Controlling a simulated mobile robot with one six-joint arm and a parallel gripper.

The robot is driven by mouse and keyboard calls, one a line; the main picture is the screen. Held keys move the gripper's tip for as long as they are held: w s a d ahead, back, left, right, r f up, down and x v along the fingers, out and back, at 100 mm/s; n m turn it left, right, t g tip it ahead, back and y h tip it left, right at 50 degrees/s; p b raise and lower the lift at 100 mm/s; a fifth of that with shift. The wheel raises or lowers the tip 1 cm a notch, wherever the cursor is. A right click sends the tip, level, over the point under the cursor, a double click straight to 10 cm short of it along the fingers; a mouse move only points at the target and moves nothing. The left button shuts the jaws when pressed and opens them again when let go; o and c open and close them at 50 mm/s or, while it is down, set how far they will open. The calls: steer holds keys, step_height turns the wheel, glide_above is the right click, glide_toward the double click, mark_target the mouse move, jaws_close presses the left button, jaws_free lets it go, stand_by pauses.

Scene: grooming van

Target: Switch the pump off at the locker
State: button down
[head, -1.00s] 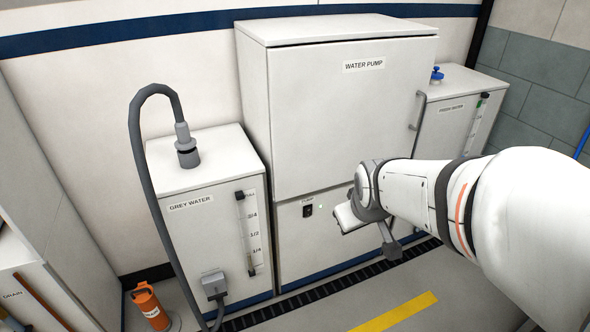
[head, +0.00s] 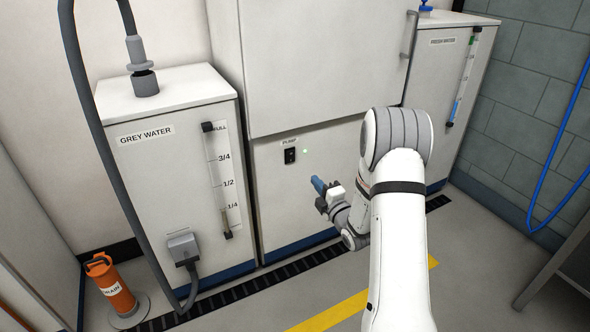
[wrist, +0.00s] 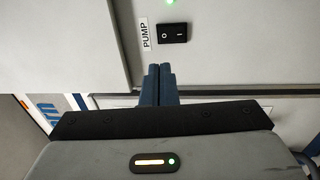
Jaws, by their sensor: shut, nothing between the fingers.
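The pump switch (head: 290,156) is a small black rocker on the lower front panel of the white locker (head: 310,75), under a PUMP label. A small green light (head: 305,151) glows to its right. In the wrist view the rocker (wrist: 173,33) shows O and I marks, with the PUMP label (wrist: 146,34) beside it and the green light (wrist: 170,2) lit at the top edge. My gripper (head: 318,184) is below and right of the switch in the head view. Its blue fingers (wrist: 159,72) are shut and empty, with tips just below the rocker in the wrist view, apparently not touching it.
The grey water tank (head: 180,180) stands left of the locker, with a grey hose (head: 100,170) arching in front. An orange cylinder (head: 112,285) stands on the floor at left. The fresh water tank (head: 445,80) is at right. A floor grate (head: 250,288) runs along the front.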

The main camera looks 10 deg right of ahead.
mark_target(292, 151)
steer(key=shift+w, duration=0.1)
stand_by(0.3)
steer(key=b+x, duration=0.3)
steer(key=x, duration=0.9)
steer(key=shift+w+a, duration=0.15)
steer(key=shift+w, duration=0.15)
steer(key=shift+w+a+r, duration=0.2)
steer(key=shift+w, duration=0.35)
